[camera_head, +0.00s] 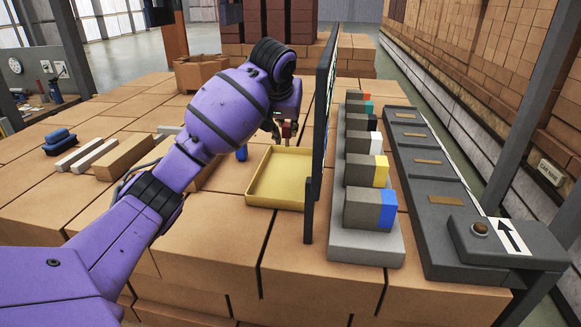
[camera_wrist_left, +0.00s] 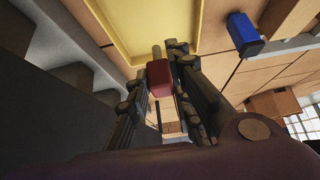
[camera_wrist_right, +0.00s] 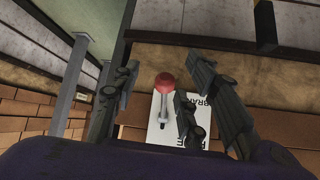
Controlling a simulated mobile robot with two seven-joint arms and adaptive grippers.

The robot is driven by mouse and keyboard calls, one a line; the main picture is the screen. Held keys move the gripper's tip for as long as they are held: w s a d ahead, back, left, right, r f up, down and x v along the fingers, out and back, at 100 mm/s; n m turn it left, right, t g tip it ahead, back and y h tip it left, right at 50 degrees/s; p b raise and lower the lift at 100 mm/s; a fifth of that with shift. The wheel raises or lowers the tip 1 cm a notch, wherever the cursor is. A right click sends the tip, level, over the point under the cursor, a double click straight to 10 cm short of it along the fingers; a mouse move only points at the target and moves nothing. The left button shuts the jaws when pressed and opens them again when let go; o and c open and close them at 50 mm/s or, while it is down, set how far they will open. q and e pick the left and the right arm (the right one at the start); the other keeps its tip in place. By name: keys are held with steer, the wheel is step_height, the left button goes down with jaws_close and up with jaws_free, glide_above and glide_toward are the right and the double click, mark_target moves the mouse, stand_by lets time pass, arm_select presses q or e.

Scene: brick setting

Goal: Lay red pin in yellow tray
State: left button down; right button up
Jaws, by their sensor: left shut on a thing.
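My left gripper (camera_head: 288,122) is shut on the red pin (camera_head: 286,131) near the far right corner of the yellow tray (camera_head: 250,192). In the left wrist view, the red block-like head of the pin (camera_wrist_left: 159,78) sits between the fingers (camera_wrist_left: 165,85), its pale shank pointing towards the tray (camera_wrist_left: 122,25). The pin appears raised; its exact height over the tray rim is hard to tell. The visible tray floor is empty. My right gripper (camera_wrist_right: 160,90) shows only in its wrist view, with its fingers apart.
A dark upright panel (camera_head: 322,110) rises close on the tray's right. Beyond it are grey blocks with coloured ends (camera_head: 370,208) and a dark bench (camera_head: 440,200). A red-knobbed lever (camera_wrist_right: 165,84) shows in the right wrist view.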

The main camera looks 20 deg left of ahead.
arm_select(q)
steer(key=shift+s+f, duration=0.15)
steer(key=shift+f, duration=4.65)
steer(key=shift+f, duration=0.1)
steer(key=c, duration=1.6)
jaws_free()
steer(key=shift+f, duration=0.1)
steer(key=shift+r, duration=0.25)
steer(key=v, duration=1.2)
steer(key=shift+f, duration=0.1)
